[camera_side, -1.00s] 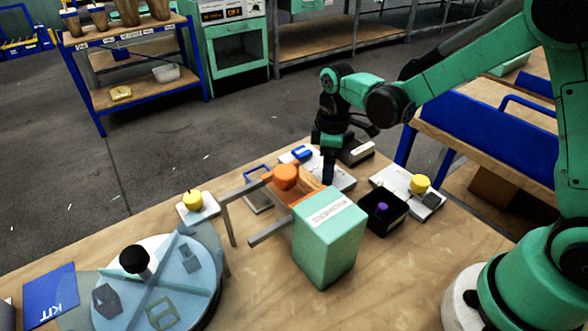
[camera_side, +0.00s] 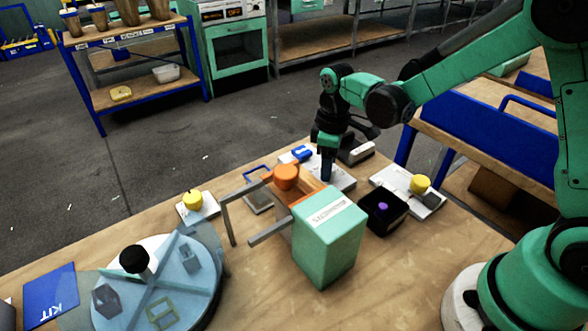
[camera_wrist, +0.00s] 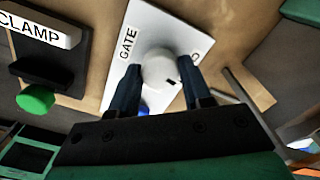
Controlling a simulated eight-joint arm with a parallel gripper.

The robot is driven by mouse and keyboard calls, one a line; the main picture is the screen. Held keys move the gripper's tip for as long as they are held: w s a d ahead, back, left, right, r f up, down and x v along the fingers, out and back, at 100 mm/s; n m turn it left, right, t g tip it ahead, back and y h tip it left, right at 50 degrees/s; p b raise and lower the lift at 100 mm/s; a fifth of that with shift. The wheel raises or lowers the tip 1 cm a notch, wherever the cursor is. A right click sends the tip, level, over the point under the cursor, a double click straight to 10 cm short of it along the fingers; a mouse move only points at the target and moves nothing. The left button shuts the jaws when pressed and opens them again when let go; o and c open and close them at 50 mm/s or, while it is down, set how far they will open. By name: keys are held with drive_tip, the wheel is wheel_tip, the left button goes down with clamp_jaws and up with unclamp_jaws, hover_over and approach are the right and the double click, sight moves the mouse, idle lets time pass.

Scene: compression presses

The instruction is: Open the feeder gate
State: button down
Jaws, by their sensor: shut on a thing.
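A white plate (camera_wrist: 128,55) labelled GATE fills the middle of the wrist view. A round white knob (camera_wrist: 160,70) with a small dark mark stands on it. My gripper (camera_wrist: 163,78) is shut on the knob, one dark finger on each side. In the side view my gripper (camera_side: 327,168) points straight down at the white plate (camera_side: 343,181), behind the orange-topped press. The knob is hidden there by the fingers. A blue part (camera_side: 301,153) sits at the plate's far left end. I cannot tell which piece is the gate itself.
The press has a green box (camera_side: 330,243) and an orange cap (camera_side: 286,177) close in front of my gripper. A dark CLAMP unit (camera_wrist: 50,60) with a green button (camera_wrist: 35,98) lies beside the plate. A black bin (camera_side: 383,212) and a yellow-knobbed plate (camera_side: 420,185) stand to the right.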

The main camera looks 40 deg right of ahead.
drive_tip(key=m, duration=1.2)
drive_tip(key=shift+m, duration=2.2)
drive_tip(key=shift+c, duration=2)
unclamp_jaws()
drive_tip(key=shift+r, duration=0.1)
